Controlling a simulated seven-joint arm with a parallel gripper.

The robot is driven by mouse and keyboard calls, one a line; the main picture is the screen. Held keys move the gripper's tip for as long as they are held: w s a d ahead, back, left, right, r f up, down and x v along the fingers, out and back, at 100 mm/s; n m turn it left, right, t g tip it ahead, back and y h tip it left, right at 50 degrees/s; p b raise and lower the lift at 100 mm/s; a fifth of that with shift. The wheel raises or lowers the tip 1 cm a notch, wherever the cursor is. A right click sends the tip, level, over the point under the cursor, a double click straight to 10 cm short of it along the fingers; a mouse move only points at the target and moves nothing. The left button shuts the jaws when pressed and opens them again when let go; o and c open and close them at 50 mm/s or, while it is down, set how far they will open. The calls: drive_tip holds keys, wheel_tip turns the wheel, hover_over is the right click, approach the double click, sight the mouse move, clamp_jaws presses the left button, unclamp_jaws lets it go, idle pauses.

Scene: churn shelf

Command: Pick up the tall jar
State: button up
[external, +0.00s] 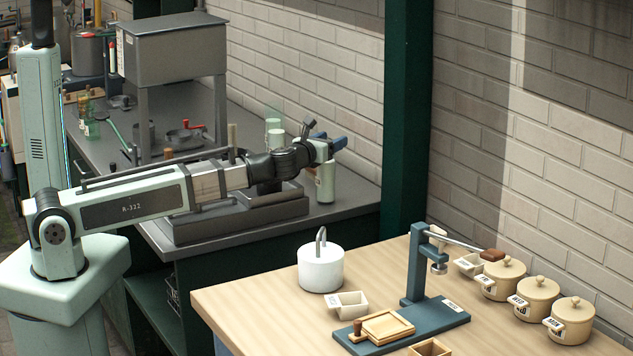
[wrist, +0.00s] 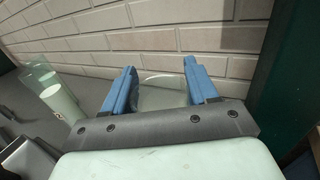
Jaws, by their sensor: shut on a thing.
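A tall pale green jar (external: 325,184) stands upright near the right end of the grey counter, directly below my gripper (external: 333,146). In the wrist view, the top of this jar (wrist: 162,94) shows between the two blue fingers of my gripper (wrist: 160,82). My gripper is shut on the jar near its top. The lower part of the jar is hidden in the wrist view. In the external view, its base looks to be at the counter surface; I cannot tell whether it touches.
Another pale cylinder with clear glass (external: 274,130) stands behind, to the left; it also shows in the wrist view (wrist: 60,100). A brick wall (external: 300,55) is behind and a dark green post (external: 405,120) to the right. A wooden table (external: 240,297) with a white pot (external: 320,270) is in front.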

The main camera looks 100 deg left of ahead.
clamp_jaws()
idle(0.3)
